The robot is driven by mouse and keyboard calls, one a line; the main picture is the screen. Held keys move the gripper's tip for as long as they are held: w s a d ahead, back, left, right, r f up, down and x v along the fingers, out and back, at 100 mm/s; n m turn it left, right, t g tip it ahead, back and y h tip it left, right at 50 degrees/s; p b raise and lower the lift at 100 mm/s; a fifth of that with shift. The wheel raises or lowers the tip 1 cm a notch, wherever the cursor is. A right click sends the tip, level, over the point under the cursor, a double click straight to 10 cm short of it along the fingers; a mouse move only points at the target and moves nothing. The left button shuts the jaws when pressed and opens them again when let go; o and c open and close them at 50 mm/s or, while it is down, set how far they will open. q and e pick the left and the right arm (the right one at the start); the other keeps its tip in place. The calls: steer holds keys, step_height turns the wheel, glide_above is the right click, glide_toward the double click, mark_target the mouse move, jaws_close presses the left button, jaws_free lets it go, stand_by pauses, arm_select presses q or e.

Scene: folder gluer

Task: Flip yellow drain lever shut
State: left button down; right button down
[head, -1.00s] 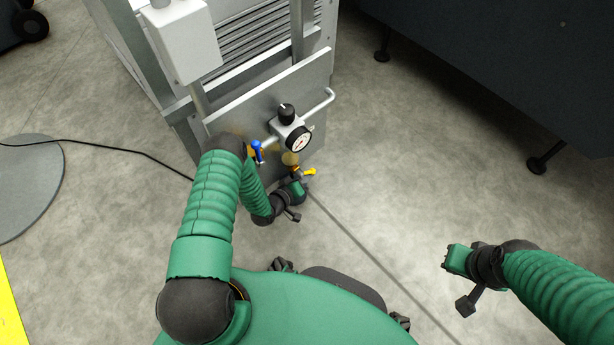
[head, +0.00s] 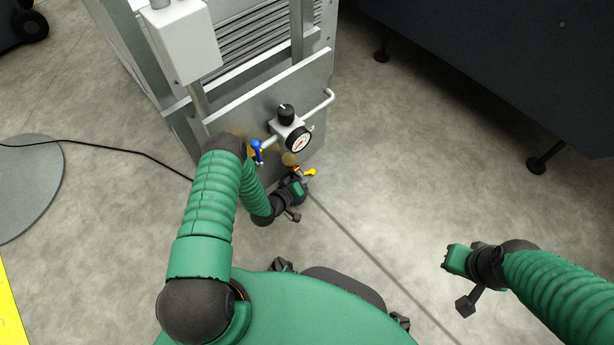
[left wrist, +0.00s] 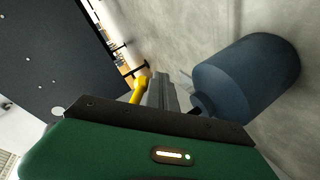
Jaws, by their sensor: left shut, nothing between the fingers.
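The yellow drain lever (head: 309,172) sticks out to the right below the pressure gauge, low on the machine's front. It also shows in the left wrist view (left wrist: 139,88), just left of the fingers. My left gripper (head: 304,178) is shut and empty, right beside the lever. In the left wrist view the closed fingers (left wrist: 160,92) look very near the lever; I cannot tell whether they touch it. My right gripper (head: 450,258) hangs over bare floor at the right, far from the lever; its jaw opening is too small to judge.
Above the lever are a round gauge (head: 298,139), a black knob (head: 286,111) and a blue lever (head: 257,151) on the grey machine panel (head: 235,120). A blue-grey cylinder (left wrist: 245,75) is close to the fingers in the left wrist view.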

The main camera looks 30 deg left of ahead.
arm_select(q)
steer(key=shift+r+p, duration=0.65)
steer(key=shift+r, duration=0.25)
steer(key=p+v, duration=0.8)
steer(key=v, duration=0.8)
steer(key=shift+s, duration=0.4)
steer(key=shift+a, duration=0.15)
steer(key=g, duration=0.1)
steer(key=w+g+y, duration=0.1)
steer(key=g, duration=0.1)
steer(key=w+a+g+y+p, duration=0.1)
steer(key=g, duration=0.1)
steer(key=shift+r, duration=0.15)
